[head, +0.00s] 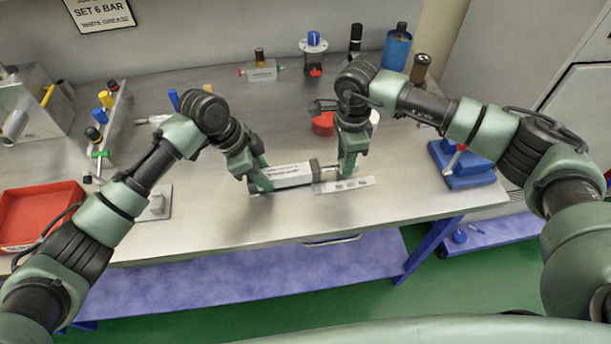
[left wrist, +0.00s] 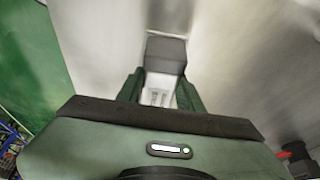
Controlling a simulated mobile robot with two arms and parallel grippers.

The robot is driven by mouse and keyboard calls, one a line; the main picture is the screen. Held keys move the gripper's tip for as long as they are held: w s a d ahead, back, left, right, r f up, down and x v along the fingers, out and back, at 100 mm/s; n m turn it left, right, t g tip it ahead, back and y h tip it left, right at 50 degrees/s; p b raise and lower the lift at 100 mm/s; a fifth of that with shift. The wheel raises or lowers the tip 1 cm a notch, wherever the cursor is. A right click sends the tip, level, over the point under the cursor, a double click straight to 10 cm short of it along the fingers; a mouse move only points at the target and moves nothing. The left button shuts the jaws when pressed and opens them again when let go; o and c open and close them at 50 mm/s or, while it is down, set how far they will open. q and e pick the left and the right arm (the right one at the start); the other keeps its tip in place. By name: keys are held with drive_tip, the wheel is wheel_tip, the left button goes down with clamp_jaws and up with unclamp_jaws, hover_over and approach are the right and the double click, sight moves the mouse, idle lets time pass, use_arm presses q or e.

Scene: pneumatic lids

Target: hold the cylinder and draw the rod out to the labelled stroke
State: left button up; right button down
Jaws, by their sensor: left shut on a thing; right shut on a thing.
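The cylinder (head: 291,175) is a pale body with dark end caps and a printed label, lying near the front edge of the bench. My left gripper (head: 259,180) is shut on its left end. In the left wrist view my left gripper (left wrist: 159,95) has its fingers on either side of the cylinder, whose dark end (left wrist: 166,52) shows beyond them. The bright rod (head: 328,173) shows at the cylinder's right end. My right gripper (head: 346,172) is shut on the rod's outer end, which its fingers mostly hide. A pale marked strip (head: 345,186) lies just in front of the rod; its markings are too small to read.
Fittings and bottles stand along the back.

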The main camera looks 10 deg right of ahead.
use_arm(q)
drive_tip(key=shift+a+f, duration=0.1)
use_arm(e)
drive_tip(key=shift+w+d, duration=0.1)
drive_tip(key=shift+d, duration=0.95)
drive_tip(key=c, duration=1.1)
unclamp_jaws()
drive_tip(key=shift+a+r, duration=0.1)
drive_tip(key=shift+r, duration=2.9)
